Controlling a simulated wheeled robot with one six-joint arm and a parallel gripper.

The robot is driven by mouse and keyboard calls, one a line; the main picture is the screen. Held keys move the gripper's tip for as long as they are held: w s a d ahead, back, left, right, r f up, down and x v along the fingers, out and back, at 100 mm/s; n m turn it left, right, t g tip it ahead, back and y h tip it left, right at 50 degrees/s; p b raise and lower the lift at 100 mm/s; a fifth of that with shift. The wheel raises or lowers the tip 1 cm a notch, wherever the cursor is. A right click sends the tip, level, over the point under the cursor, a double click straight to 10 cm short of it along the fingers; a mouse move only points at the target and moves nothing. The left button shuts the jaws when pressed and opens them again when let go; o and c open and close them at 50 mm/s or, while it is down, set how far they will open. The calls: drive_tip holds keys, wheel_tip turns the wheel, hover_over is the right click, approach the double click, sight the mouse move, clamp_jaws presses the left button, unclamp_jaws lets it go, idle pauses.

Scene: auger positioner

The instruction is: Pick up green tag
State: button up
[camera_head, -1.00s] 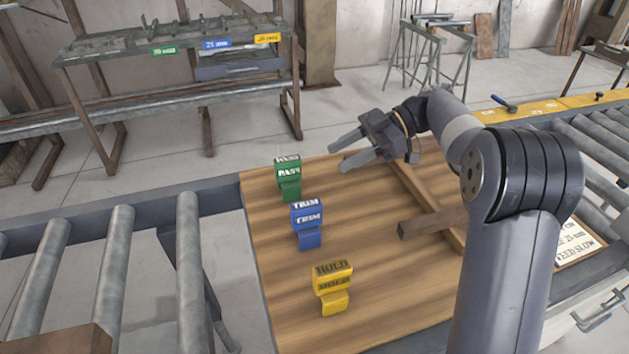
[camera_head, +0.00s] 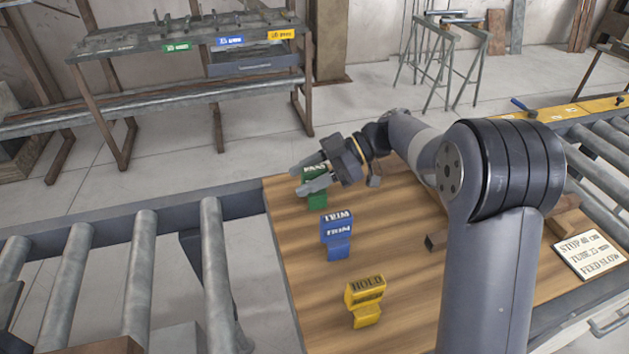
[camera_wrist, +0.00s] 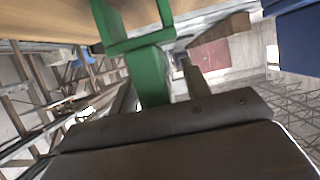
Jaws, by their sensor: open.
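The green tag (camera_head: 317,201) stands upright on the wooden board at the far end of a row of tags. My gripper (camera_head: 298,181) is open at the green tag, and its fingers hide part of the tag's upper block. In the wrist view the green tag (camera_wrist: 150,72) stands between my two spread fingers. I cannot tell whether either finger touches it. A blue tag (camera_head: 337,232) and a yellow tag (camera_head: 366,299) stand nearer on the board. A blue shape, likely the blue tag (camera_wrist: 300,42), fills the wrist view's upper right corner.
The wooden board (camera_head: 300,280) lies between roller conveyors on the left (camera_head: 135,270) and right. A sign card (camera_head: 588,254) and dark wooden blocks (camera_head: 436,242) are on the right of the board. A rack (camera_head: 190,97) with coloured labels stands behind.

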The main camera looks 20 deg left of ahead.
drive_tip(key=shift+c, duration=0.2)
clamp_jaws()
drive_tip(key=shift+r, duration=0.15)
